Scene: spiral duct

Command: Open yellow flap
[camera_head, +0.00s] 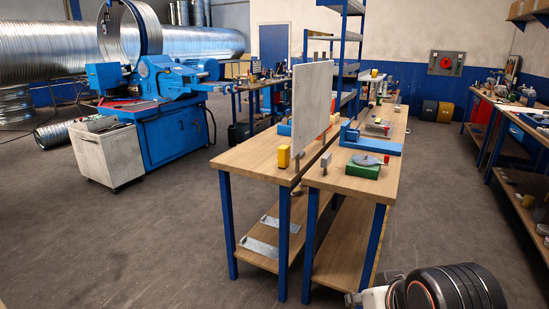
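No flap stands out clearly as such. A yellow bin (445,111) stands on the floor at the far wall, below the red switch; its lid is too small to tell open or shut. A small yellow block-like thing (283,156) stands on the near end of the left workbench, by a white upright panel; I cannot tell whether it has a flap. Part of my arm, black and rounded, shows at the bottom right edge. My gripper's fingers are not visible, and nothing of mine touches either yellow thing.
Two wooden workbenches (255,158) with blue legs fill the middle, carrying a white panel (312,104) and a green device (363,171). A dark bin (429,110) stands beside the yellow one. A blue machine (165,140) is left. An open floor aisle runs right of the benches.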

